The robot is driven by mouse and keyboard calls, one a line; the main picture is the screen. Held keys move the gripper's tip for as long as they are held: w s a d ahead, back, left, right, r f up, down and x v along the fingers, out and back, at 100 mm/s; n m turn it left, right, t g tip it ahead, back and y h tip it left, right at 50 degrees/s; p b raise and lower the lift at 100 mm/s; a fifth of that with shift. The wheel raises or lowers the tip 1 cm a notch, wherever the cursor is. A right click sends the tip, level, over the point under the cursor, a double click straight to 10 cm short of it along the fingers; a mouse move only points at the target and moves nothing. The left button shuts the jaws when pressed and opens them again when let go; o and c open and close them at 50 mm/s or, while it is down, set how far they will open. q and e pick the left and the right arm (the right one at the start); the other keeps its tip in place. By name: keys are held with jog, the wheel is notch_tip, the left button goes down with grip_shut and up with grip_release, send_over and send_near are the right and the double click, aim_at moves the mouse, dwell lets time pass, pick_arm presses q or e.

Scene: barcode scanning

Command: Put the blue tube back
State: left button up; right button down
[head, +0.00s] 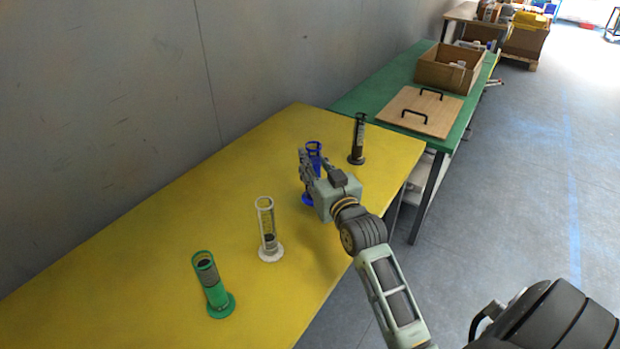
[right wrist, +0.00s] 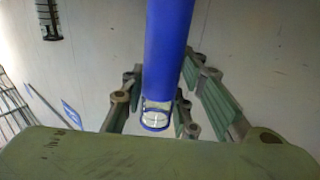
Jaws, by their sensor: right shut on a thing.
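The blue tube (head: 314,149) stands upright over the yellow table, its lower part (head: 307,200) showing below my gripper. My right gripper (head: 309,168) reaches in from the right and is shut on the blue tube, hiding its middle. In the right wrist view the blue tube (right wrist: 169,50) runs between the fingers, with an open ring end near the palm. I cannot tell whether its base touches the table. My left gripper is not in view.
On the yellow table (head: 130,240) a black tube (head: 358,140) stands behind the blue one. A white tube (head: 268,235) and a green tube (head: 213,288) stand nearer. A green table (head: 385,80) beyond holds a wooden board (head: 418,110) and a cardboard box (head: 440,75).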

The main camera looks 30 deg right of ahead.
jog(key=shift+w+a+f, duration=0.15)
jog(key=shift+a+f, duration=0.05)
jog(key=shift+f, duration=0.95)
jog(key=shift+w+a+f, duration=0.1)
jog(key=shift+a+f, duration=0.05)
jog(key=shift+f, duration=0.95)
jog(key=c, duration=1.4)
grip_release()
jog(key=shift+f, duration=0.15)
jog(key=s, duration=0.4)
jog(key=s+a, duration=0.1)
jog(key=s, duration=0.3)
jog(key=s+a+b, duration=0.1)
jog(key=s, duration=0.2)
jog(key=shift+s+a, duration=0.2)
jog(key=shift+s, duration=0.2)
